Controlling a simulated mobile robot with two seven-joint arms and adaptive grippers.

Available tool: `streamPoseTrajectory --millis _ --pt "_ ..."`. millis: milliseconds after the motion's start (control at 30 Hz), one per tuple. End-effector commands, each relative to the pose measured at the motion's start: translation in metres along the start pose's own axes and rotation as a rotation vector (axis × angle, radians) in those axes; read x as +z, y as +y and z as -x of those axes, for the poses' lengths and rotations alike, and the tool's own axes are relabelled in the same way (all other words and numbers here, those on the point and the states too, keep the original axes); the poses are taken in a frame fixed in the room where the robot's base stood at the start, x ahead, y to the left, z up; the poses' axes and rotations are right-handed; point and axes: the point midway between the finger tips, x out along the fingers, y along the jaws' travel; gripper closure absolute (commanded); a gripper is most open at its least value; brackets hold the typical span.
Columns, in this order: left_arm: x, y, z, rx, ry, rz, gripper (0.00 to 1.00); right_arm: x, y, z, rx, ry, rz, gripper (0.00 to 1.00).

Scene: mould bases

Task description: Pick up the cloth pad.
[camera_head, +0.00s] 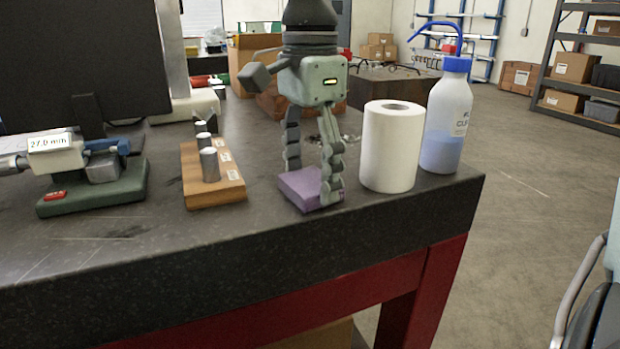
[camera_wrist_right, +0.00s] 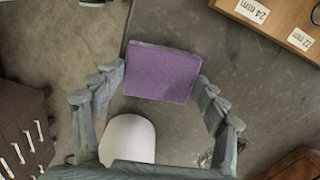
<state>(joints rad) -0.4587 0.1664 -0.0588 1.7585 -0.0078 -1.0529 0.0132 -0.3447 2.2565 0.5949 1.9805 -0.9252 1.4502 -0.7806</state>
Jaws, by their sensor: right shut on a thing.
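The cloth pad (camera_head: 301,187) is a flat purple block at the front of the dark bench top in the head view. It also shows in the right wrist view (camera_wrist_right: 162,73), between the two fingers. My right gripper (camera_head: 312,192) comes down from above and is shut on the pad, one finger at each side. In the wrist view the fingertips (camera_wrist_right: 162,78) lie at the pad's left and right edges. I cannot tell whether the pad rests on the bench or is just above it. My left gripper is not in view.
A white paper roll (camera_head: 388,150) stands close to the right of the gripper, with a blue-capped bottle (camera_head: 446,122) beyond it. A wooden block with metal pins (camera_head: 228,185) stands to the left. A green-based measuring device (camera_head: 95,192) is farther left. The bench's front edge is near.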

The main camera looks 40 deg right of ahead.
Motion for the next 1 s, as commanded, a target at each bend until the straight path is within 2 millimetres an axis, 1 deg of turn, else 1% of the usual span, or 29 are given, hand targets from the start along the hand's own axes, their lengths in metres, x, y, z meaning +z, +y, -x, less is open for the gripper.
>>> streamPoseTrajectory --millis 167,267,367,467,700,833,1000 --pt "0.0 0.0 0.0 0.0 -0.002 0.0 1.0 0.0 -0.001 0.009 -0.003 0.001 0.001 0.52" --pt "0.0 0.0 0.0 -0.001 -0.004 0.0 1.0 0.0 -0.001 0.021 -0.003 0.0 0.0 0.52" --pt "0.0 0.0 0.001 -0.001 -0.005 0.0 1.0 0.001 -0.001 0.039 -0.004 0.001 0.0 0.52" --pt "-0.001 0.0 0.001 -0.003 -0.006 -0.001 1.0 0.003 0.018 0.051 -0.005 -0.001 0.004 0.52" --pt "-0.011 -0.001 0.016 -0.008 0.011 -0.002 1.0 0.009 0.072 0.084 -0.006 0.0 0.004 0.52" --pt "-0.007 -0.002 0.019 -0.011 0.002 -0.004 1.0 0.012 0.095 0.097 -0.003 0.0 0.002 0.52" --pt "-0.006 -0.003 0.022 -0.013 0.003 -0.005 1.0 0.014 0.111 0.107 -0.001 0.0 0.003 0.52"
